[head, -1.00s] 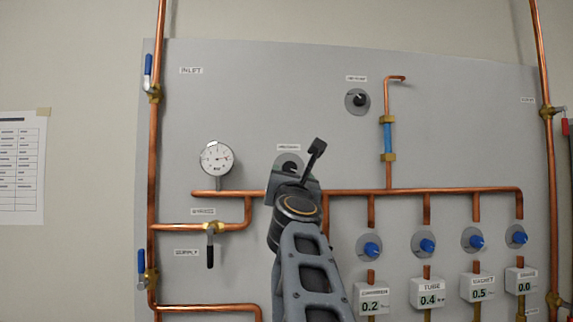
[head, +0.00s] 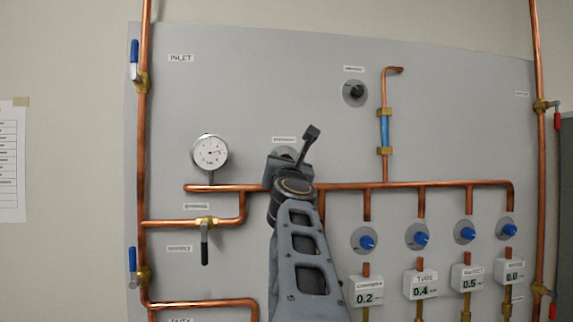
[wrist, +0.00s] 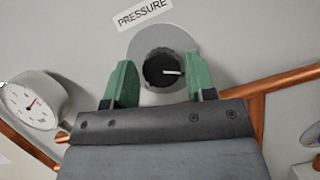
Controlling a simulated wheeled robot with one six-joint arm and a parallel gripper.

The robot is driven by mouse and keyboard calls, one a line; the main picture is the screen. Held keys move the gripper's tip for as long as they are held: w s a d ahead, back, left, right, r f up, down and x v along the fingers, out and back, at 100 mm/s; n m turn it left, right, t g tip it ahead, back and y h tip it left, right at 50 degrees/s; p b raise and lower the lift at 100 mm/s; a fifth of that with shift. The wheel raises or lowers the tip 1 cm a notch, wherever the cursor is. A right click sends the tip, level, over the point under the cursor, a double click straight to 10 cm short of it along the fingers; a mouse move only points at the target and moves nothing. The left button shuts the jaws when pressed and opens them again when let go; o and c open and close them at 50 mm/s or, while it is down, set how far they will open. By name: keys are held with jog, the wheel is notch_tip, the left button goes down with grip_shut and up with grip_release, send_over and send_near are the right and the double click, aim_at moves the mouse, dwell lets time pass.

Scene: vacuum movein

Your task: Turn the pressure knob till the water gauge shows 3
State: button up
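The black pressure knob (wrist: 163,68) sits on a grey round plate under the PRESSURE label in the wrist view. Its white pointer line points right. My gripper (wrist: 162,72) is open, with one green finger on each side of the knob. The right finger overlaps the knob's right edge; contact cannot be told. In the head view my gripper (head: 285,160) hides most of the knob. The round white water gauge (head: 210,152) is left of it, its needle pointing right; its numbers are too small to read.
A horizontal copper pipe (head: 440,185) runs just below the knob. Several blue knobs (head: 417,236) with digital readouts (head: 423,285) are at the lower right. Another black knob (head: 355,92) is at upper right. A black-handled valve (head: 205,240) is below the gauge.

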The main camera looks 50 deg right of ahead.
jog(key=c, duration=0.6)
jog(key=shift+n, duration=0.6)
jog(key=n+y, duration=0.3)
jog(key=n, duration=0.6)
jog(key=n+y+p, duration=0.1)
jog(key=n+y, duration=0.3)
jog(key=n, duration=0.5)
jog(key=n+y+p, duration=0.1)
jog(key=n+y, duration=0.2)
jog(key=n, duration=0.5)
jog(key=shift+s+d+r+n+t, duration=0.2)
jog(key=shift+n+t, duration=0.1)
jog(key=shift+n, duration=0.1)
jog(key=shift+y, duration=0.3)
